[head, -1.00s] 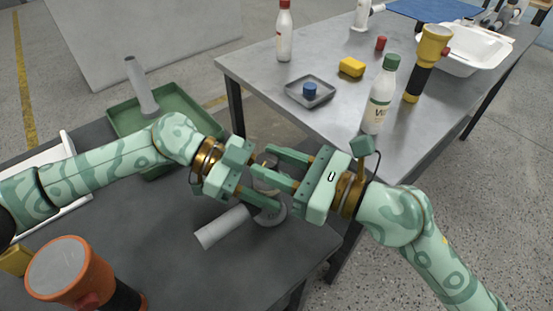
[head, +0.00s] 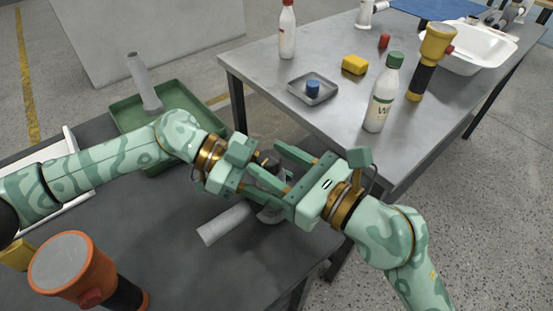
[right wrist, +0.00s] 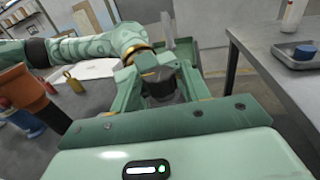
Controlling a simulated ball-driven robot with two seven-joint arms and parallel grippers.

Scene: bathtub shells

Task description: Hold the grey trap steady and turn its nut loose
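The grey trap (head: 227,222) is on the dark table, its pale pipe pointing to the lower left. Its body is largely hidden among the grippers. My left gripper (head: 258,180) is at the trap body; its fingertips are partly hidden, so I cannot tell if they clamp it. My right gripper (head: 281,168) reaches in from the right with its fingers apart. In the right wrist view a dark round part, seemingly the nut (right wrist: 160,90), shows between the right fingers, with gaps beside it.
A green tray (head: 182,98) with a grey tube (head: 144,82) lies behind my left arm. An orange-topped flashlight (head: 72,262) stands at front left. The steel table (head: 330,125) holds a white bottle (head: 382,95), a yellow block (head: 354,65) and a small tray (head: 328,96).

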